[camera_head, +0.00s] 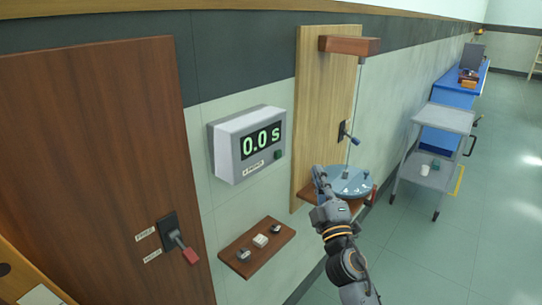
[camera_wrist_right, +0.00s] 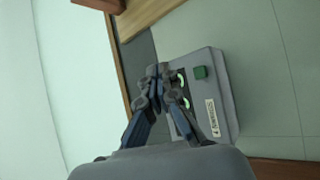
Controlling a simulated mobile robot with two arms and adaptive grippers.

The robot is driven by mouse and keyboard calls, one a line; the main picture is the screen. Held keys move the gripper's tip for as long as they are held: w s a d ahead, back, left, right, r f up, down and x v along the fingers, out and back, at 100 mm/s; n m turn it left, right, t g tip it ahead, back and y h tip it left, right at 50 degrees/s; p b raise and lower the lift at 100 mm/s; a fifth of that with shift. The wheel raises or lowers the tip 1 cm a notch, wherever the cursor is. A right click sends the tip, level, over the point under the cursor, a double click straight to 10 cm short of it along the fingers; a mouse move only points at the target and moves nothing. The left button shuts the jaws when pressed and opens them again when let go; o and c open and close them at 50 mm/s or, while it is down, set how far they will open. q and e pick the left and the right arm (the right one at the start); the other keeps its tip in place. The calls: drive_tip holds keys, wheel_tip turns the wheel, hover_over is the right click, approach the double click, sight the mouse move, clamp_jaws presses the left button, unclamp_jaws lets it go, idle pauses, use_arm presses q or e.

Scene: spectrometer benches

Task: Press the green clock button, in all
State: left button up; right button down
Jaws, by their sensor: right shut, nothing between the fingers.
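The clock (camera_head: 222,150) is a grey wall box whose display reads 0.0 s in green. Its green button (camera_head: 278,154) sits at the lower right of its front. In the right wrist view the clock (camera_wrist_right: 222,88) is turned on its side, and the green button (camera_wrist_right: 200,72) shows just right of the fingertips. My right gripper (camera_head: 317,171) is shut and empty, to the right of the clock in the head view. In the wrist view its fingers (camera_wrist_right: 157,72) hide part of the display. A gap shows between fingertips and button. My left gripper is not in view.
A wooden panel (camera_head: 311,100) with a bracket stands right of the clock, with a blue disc (camera_head: 352,187) hanging low. A small shelf (camera_head: 238,261) with several small items is below the clock. A brown board (camera_head: 90,150) with a red-handled lever is at left; a trolley (camera_head: 440,119) at right.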

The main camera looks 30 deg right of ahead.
sight(278, 154)
use_arm(q)
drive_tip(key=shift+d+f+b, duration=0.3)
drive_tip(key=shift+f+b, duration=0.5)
drive_tip(key=shift+b, duration=0.1)
use_arm(e)
drive_tip(key=w+a, duration=0.3)
drive_tip(key=w, duration=0.5)
drive_tip(key=shift+r, duration=0.15)
drive_tip(key=shift+a, duration=0.1)
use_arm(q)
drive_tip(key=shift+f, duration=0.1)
use_arm(e)
drive_tip(key=shift+w, duration=0.15)
idle(0.6)
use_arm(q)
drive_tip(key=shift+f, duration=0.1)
use_arm(e)
drive_tip(key=shift+w+a, duration=0.2)
drive_tip(key=shift+w, duration=0.1)
